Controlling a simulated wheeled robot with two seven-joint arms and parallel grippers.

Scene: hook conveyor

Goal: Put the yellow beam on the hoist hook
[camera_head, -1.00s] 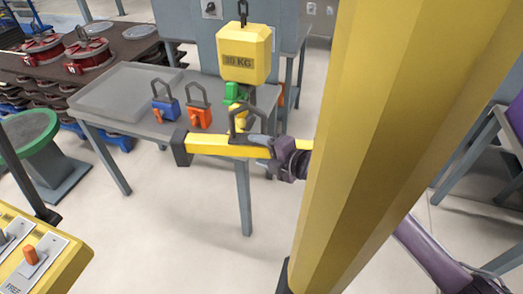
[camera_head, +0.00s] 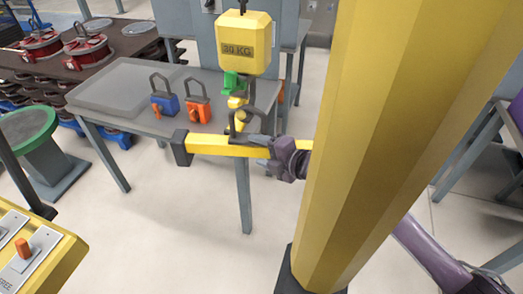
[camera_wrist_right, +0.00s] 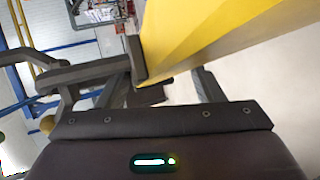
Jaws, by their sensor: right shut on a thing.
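The yellow beam (camera_head: 210,145) is roughly level, with a dark end block at its left end and a dark loop (camera_head: 262,115) on top. My right gripper (camera_head: 272,160) is shut on the beam near the loop, right of its middle. The yellow hoist hook (camera_head: 236,103), with a green latch (camera_head: 232,84), hangs under the yellow 30 KG block (camera_head: 243,45). The hook overlaps the left side of the loop in the head view; I cannot tell whether it passes through. The right gripper's fingers (camera_wrist_right: 162,88) also show in the right wrist view. My left gripper is not in view.
A thick yellow column (camera_head: 390,150) stands close on the right and hides part of my right arm. A grey table (camera_head: 125,90) behind the beam holds a blue block (camera_head: 165,104) and an orange block (camera_head: 198,108). A yellow control panel (camera_head: 45,250) is at lower left.

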